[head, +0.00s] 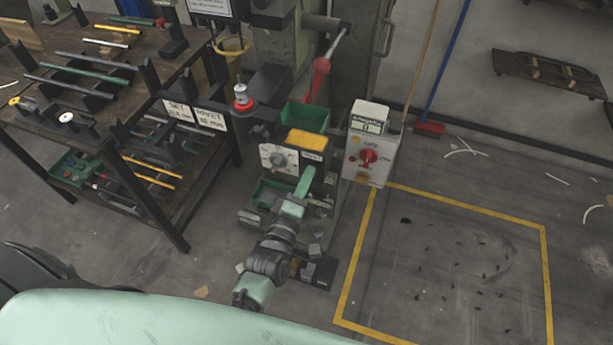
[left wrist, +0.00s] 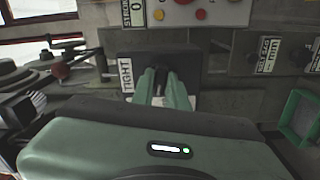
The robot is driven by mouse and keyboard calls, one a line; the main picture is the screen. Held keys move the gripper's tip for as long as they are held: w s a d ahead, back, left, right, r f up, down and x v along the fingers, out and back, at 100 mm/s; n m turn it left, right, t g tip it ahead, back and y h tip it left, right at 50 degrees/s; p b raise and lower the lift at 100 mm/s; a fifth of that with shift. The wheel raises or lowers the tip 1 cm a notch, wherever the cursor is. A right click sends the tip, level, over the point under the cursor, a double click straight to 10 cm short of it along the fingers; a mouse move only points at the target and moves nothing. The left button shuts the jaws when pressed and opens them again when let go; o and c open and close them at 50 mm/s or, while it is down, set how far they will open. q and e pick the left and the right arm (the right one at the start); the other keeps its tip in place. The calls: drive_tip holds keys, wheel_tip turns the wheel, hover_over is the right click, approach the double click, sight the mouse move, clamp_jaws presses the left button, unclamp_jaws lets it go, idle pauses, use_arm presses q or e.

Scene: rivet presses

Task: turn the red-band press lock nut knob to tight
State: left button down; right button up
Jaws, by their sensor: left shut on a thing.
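The press stands in the middle of the head view, with a white dial plate (head: 268,152) on its front and a red ring (head: 243,106) on a post above it. My left gripper (head: 307,178) reaches its front, just right of the dial plate. In the left wrist view my left gripper (left wrist: 165,80) is shut with its fingers against a dark block (left wrist: 190,62). The lock nut knob is mostly hidden between the fingers. A white TIGHT label (left wrist: 126,75) stands beside the fingers. The knob's turn angle cannot be told. My right gripper is not in view.
A control box (head: 367,140) with a red switch stands right of the press. A rack of rods (head: 90,75) stands left. The yellow-marked floor (head: 450,270) at right holds only small debris.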

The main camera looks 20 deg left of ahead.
use_arm(q)
drive_tip(key=shift+m+p, duration=2.7)
drive_tip(key=shift+m, duration=5)
drive_tip(key=shift+f, duration=0.1)
drive_tip(key=c, duration=1.4)
unclamp_jaws()
drive_tip(key=shift+s, duration=0.1)
drive_tip(key=s, duration=0.7)
drive_tip(key=shift+s+b, duration=0.35)
drive_tip(key=shift+s, duration=0.05)
drive_tip(key=shift+a, duration=0.15)
